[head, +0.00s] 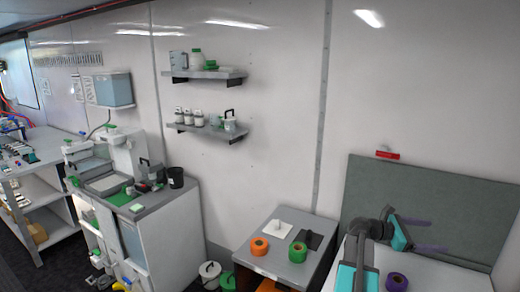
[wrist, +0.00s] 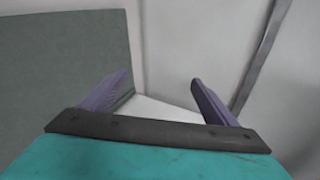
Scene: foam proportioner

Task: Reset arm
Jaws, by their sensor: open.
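My gripper (head: 432,235) is at the right of the head view, in front of a grey-green panel (head: 445,195) and above a white surface (head: 385,262). Its two purple fingers are spread apart, with nothing between them. In the wrist view my gripper (wrist: 160,84) also shows open and empty, the fingers pointing toward the pale wall. My arm's teal and dark grey links reach up from the bottom right of the head view and hide part of the white surface.
A purple roll (head: 397,282) lies on the white surface near my arm. A sink unit (head: 165,225) and wall shelves (head: 205,74) stand further left.

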